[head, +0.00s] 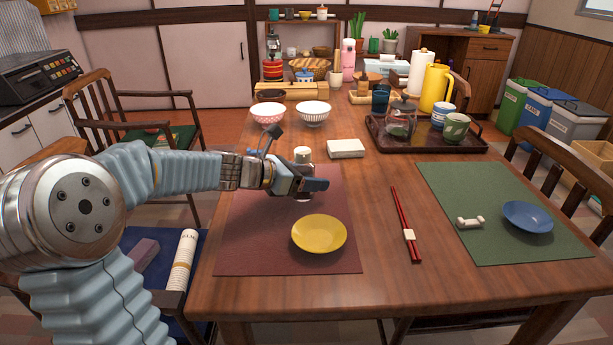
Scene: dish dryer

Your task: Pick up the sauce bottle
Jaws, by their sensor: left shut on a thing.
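The sauce bottle (303,155) stands upright near the back edge of the dark red placemat (245,245). Its pale cap shows above my gripper, and most of its body is hidden behind the fingers. My left gripper (308,186) reaches in from the left at low height and is shut on the bottle. I cannot tell whether the bottle's base touches the mat. My right gripper is out of view.
A yellow plate (319,234) lies in front of the gripper. A white box (346,148) and two bowls, one pink-patterned (267,115) and one striped (314,114), stand behind it. Red chopsticks (402,215) and a tray (468,146) with cups are to the right.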

